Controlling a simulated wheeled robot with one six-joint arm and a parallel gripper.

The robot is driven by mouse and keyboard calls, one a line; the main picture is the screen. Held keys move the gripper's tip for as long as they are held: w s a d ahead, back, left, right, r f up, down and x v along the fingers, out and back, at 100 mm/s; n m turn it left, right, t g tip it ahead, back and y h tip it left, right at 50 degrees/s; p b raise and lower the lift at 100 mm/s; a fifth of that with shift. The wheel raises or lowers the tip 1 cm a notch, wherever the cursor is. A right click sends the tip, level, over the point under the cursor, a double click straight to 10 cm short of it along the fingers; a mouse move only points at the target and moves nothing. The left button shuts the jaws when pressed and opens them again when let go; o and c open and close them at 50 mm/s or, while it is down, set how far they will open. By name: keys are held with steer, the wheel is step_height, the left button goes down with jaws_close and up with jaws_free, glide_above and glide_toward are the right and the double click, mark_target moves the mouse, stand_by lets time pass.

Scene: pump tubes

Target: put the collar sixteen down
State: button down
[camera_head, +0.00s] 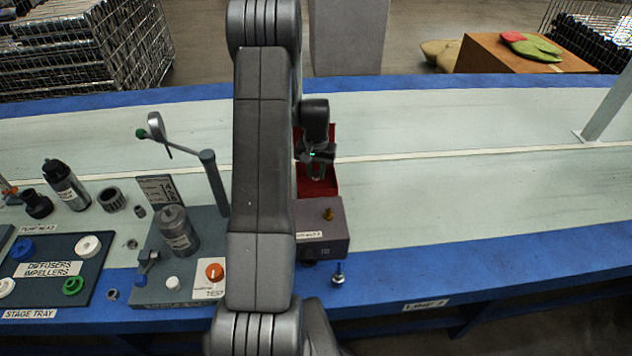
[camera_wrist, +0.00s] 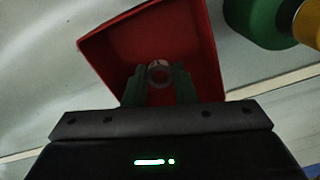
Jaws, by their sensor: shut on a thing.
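A small grey ring-shaped collar (camera_wrist: 159,73) sits between the two fingers of my gripper (camera_wrist: 161,84) in the wrist view. The fingers are shut on it. No number can be read on it, so I cannot tell if it is the sixteen. My gripper also shows in the head view (camera_head: 317,168), over a red bin (camera_head: 330,187). The bin's red wall fills much of the wrist view (camera_wrist: 205,55), behind the fingers and collar. I cannot tell how high the collar is above the bin floor. In the head view the collar is not made out.
A grey box with a brass knob (camera_head: 328,214) stands just in front of the bin. Left of my arm are a test stand (camera_head: 215,180), a small numbered board (camera_head: 160,189), a grey cylinder (camera_head: 177,230) and a stage tray (camera_head: 50,270).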

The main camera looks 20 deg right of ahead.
steer(key=shift+f, duration=2.25)
steer(key=shift+f, duration=0.15)
steer(key=c, duration=1.2)
jaws_free()
step_height(320, 180, up, 12)
steer(key=shift+r, duration=0.2)
